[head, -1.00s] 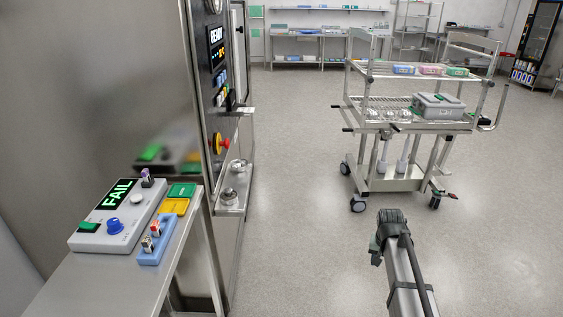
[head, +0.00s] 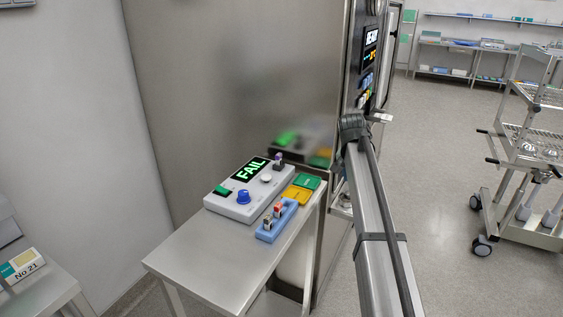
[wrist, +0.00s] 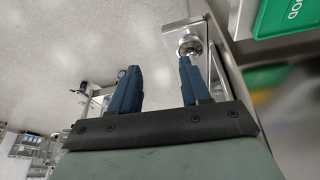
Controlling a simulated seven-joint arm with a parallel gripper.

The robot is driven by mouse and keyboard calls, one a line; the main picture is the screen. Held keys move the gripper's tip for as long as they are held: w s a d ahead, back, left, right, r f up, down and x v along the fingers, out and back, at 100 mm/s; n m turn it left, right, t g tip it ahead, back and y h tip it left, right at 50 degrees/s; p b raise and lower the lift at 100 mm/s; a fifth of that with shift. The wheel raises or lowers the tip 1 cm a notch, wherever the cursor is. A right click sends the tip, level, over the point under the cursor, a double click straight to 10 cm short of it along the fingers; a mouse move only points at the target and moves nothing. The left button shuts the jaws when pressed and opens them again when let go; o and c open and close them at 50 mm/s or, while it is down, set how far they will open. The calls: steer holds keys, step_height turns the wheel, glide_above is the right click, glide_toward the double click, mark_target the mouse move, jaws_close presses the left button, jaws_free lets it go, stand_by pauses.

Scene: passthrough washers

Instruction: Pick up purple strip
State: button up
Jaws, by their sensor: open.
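A small purple-topped strip (head: 278,158) stands upright at the far end of the grey tester (head: 240,207), whose screen reads FAIL. A blue rack (head: 270,234) beside the tester holds small strips with red or orange and dark markings. My gripper shows in the wrist view (wrist: 160,68), with two blue fingers apart and nothing between them. It is away from the purple strip, which is not visible in the wrist view. In the head view my arm reaches up right of the side table, and the fingers cannot be made out.
Green (head: 308,181) and yellow (head: 297,195) cards lie at the right edge of the steel side table (head: 190,252). The tall steel machine (head: 230,80) stands right behind it. A wheeled cart (head: 530,200) is at the right. The table's near part is bare.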

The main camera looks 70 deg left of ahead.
steer(key=s+a+r, duration=0.4)
steer(key=s+a, duration=0.1)
steer(key=s, duration=0.2)
steer(key=s+a+r, duration=0.4)
steer(key=s+r, duration=0.1)
steer(key=s, duration=0.1)
steer(key=n+y, duration=0.1)
glide_toward(279, 154)
steer(key=x, duration=1)
steer(key=shift+f, duration=0.2)
jaws_close()
